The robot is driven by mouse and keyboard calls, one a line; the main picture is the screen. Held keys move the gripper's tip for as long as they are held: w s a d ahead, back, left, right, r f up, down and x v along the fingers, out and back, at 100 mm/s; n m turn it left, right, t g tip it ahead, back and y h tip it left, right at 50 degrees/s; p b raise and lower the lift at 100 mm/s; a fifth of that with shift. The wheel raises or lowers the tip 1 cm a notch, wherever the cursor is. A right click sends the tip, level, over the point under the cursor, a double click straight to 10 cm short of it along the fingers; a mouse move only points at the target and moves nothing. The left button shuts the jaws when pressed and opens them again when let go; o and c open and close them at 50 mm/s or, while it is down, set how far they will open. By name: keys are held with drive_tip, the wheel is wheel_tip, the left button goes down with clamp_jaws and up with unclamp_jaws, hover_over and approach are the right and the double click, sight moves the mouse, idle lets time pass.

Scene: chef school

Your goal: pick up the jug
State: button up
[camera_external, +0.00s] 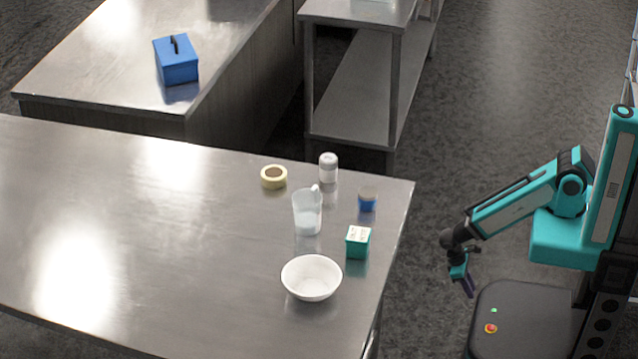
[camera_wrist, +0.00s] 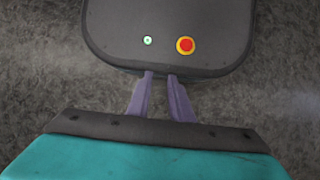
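The jug (camera_external: 307,213) is a clear, whitish, see-through vessel standing upright on the steel table (camera_external: 190,245), near its right end. My gripper (camera_external: 469,287) hangs pointing down off the table's right side, beside my own base, well apart from the jug. In the wrist view my gripper (camera_wrist: 161,96) shows two purple fingers with a gap between them and nothing held. The jug is not in the wrist view.
A blue box (camera_external: 176,60) sits on another counter. The table's left part is clear.

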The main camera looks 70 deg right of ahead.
drive_tip(key=w+d+r+m+t+h+p, duration=0.25)
drive_tip(key=w+d+r, duration=0.25)
drive_tip(key=w+r, duration=0.75)
drive_tip(key=w+d+r+m+t+h+p, duration=0.1)
drive_tip(key=w+d+r+t+h+p, duration=0.3)
drive_tip(key=w+r, duration=0.8)
drive_tip(key=w+r+m+t+h+p, duration=0.2)
drive_tip(key=w+r+t+p, duration=0.3)
drive_tip(key=w+r, duration=1.55)
drive_tip(key=s+a+r+n+t+y+b, duration=0.1)
drive_tip(key=a+r, duration=0.3)
drive_tip(key=a, duration=0.6)
drive_tip(key=s+a+r+t+b, duration=0.2)
drive_tip(key=a+r, duration=0.3)
drive_tip(key=a, duration=0.5)
drive_tip(key=s+a+r+n+t+y+b, duration=0.1)
drive_tip(key=a+r, duration=0.3)
drive_tip(key=a, duration=0.6)
drive_tip(key=shift+s+r+n+t+y+b, duration=0.35)
drive_tip(key=shift+s+b, duration=0.05)
drive_tip(key=shift+b, duration=0.5)
drive_tip(key=s+a+r+t+y+b, duration=0.1)
drive_tip(key=s+a, duration=0.1)
drive_tip(key=a, duration=0.4)
drive_tip(key=s+a+r+t+y+b, duration=0.1)
drive_tip(key=a+r+y, duration=0.1)
drive_tip(key=a, duration=0.4)
drive_tip(key=shift+s+a+r+b, duration=0.15)
drive_tip(key=shift+s+b, duration=0.2)
drive_tip(key=shift+b, duration=0.05)
